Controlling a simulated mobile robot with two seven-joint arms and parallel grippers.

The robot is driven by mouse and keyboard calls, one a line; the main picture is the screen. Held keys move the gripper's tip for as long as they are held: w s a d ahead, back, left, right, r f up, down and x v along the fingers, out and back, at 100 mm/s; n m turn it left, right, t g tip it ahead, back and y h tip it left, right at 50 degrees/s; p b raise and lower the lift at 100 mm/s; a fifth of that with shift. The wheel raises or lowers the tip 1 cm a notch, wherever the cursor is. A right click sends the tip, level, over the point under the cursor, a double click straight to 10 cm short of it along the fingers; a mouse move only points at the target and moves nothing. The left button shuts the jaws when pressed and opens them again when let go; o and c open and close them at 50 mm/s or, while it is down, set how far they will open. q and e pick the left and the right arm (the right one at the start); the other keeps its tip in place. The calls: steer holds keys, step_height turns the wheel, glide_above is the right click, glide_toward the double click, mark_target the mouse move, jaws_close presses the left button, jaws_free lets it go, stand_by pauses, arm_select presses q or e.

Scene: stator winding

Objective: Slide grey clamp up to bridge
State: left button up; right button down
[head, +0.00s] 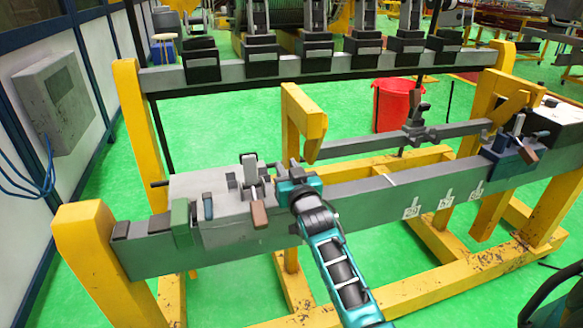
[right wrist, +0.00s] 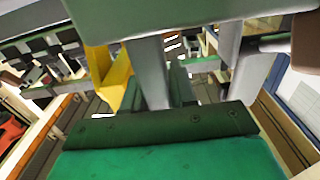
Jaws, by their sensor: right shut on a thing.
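The grey clamp (head: 222,199) is a block with an upright lever and a brown handle, at the left part of the long grey rail (head: 350,203). My teal right gripper (head: 284,183) is at the clamp's right side, reaching in from the lower right, and is shut on the clamp. In the right wrist view its two grey fingers (right wrist: 198,75) run up to a pale grey-green block (right wrist: 190,18), which hides the tips. A yellow arched post (head: 303,115), possibly the bridge, stands just behind and right of the gripper. My left gripper does not show.
A second clamp (head: 512,150) with a brown handle sits at the rail's right end. A grey bar (head: 400,142) runs behind the rail. Yellow frame posts (head: 95,250) stand at the ends. A red bin (head: 396,105) is behind. The rail between the clamps looks mostly clear.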

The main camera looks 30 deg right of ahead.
steer(key=shift+a+f, duration=0.15)
steer(key=shift+a, duration=0.25)
steer(key=c, duration=1)
jaws_free()
steer(key=shift+s, duration=0.1)
